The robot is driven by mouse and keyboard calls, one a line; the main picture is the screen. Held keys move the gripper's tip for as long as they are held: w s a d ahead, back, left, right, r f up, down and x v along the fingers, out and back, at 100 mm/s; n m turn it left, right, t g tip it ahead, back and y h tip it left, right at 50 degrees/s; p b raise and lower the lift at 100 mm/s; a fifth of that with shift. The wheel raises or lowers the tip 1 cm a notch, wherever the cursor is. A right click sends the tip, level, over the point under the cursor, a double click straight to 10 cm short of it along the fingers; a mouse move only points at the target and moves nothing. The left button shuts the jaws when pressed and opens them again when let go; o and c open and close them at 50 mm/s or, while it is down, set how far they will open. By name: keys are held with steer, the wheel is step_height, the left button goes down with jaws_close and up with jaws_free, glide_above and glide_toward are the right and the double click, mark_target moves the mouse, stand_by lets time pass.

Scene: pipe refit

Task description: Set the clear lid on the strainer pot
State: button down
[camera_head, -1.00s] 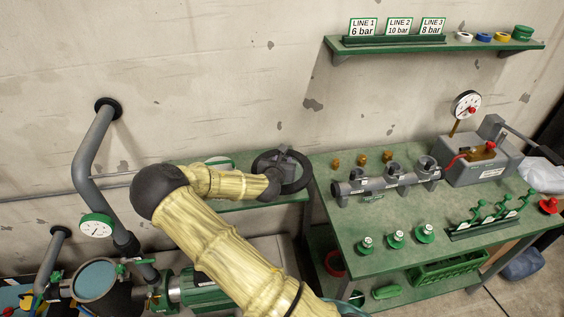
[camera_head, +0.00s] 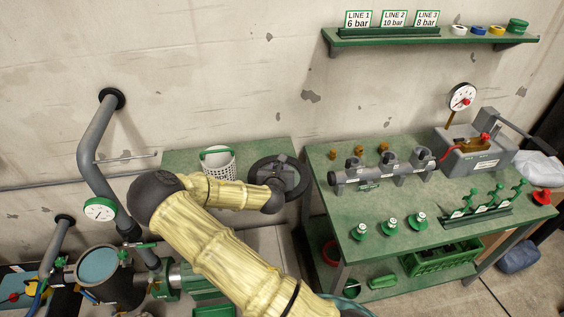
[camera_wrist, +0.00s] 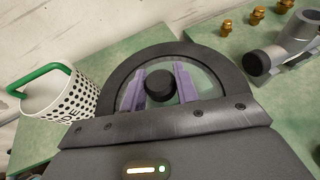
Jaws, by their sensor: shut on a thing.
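The clear lid (camera_wrist: 205,84) has a wide black rim and a black knob (camera_wrist: 160,86). My gripper (camera_wrist: 160,84) is shut on the knob, with one purple finger on each side. In the head view the lid (camera_head: 304,180) is at the end of my arm, over the right end of the left green bench; its height above the bench is hard to judge. The strainer pot (camera_head: 119,286) appears to be the dark round vessel at the lower left, with a blue-green surface inside its rim. It is open on top, well left of my gripper.
A white perforated basket (camera_head: 219,163) with a green handle stands on the left bench (camera_head: 182,160), beside the lid. Grey pipes (camera_head: 92,150) and a gauge (camera_head: 99,209) rise near the pot. The right bench (camera_head: 330,215) holds a manifold (camera_head: 380,174) and several green-based fittings.

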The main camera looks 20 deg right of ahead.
steer(key=s+a+f+n+t+y, duration=0.1)
steer(key=s+a+f+n+y, duration=0.4)
steer(key=a, duration=0.5)
step_height(320, 180, down, 3)
steer(key=s+y, duration=0.1)
steer(key=s, duration=0.1)
steer(key=shift+s+a+f, duration=0.15)
steer(key=shift+s, duration=0.2)
